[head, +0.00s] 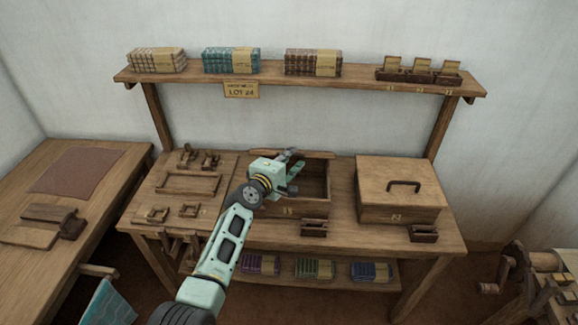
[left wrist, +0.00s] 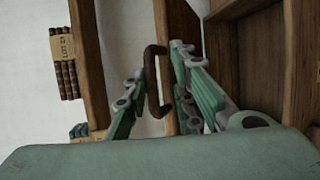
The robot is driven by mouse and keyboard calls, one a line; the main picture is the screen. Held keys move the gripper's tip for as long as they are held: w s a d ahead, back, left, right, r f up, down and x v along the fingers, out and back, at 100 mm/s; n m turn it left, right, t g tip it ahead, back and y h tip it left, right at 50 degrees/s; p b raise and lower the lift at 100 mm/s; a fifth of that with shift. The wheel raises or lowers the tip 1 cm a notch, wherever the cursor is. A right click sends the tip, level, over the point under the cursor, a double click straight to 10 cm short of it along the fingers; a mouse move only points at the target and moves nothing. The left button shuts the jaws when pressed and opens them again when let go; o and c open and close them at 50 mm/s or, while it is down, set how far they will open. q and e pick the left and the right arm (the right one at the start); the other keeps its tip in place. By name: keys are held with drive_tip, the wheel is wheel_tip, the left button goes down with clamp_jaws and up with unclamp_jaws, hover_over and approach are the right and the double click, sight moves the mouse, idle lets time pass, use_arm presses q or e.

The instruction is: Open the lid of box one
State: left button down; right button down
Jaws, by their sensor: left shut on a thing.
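The middle wooden box (head: 318,209) on the table bears a small mark on its front and stands open at the top; its dark inside shows. Its lid (head: 318,154) is raised at the box's back, seen nearly edge-on. My left gripper (head: 293,171) reaches over the box's left part and hides some of it. In the left wrist view the dark curved handle (left wrist: 153,82) lies between the fingers of the left gripper (left wrist: 158,85), which is shut on it. The lid (left wrist: 180,30) shows there as a strip behind the fingers. My right gripper is not in view.
A second box (head: 385,180), closed, with a handle on its lid, stands at the right. Small wooden holders (head: 314,229) sit at the front edge. A shelf (head: 290,84) with folded cloth stacks runs above the back. Wooden tools and a frame (head: 188,182) lie at the left.

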use_arm(q)
drive_tip(key=shift+w+r, duration=0.25)
drive_tip(key=shift+r, duration=0.3)
drive_tip(key=c, duration=1.9)
unclamp_jaws()
drive_tip(key=shift+o, duration=0.3)
drive_tip(key=shift+w+f, duration=0.15)
drive_tip(key=shift+f, duration=0.2)
drive_tip(key=v, duration=1.2)
drive_tip(key=shift+r, duration=0.1)
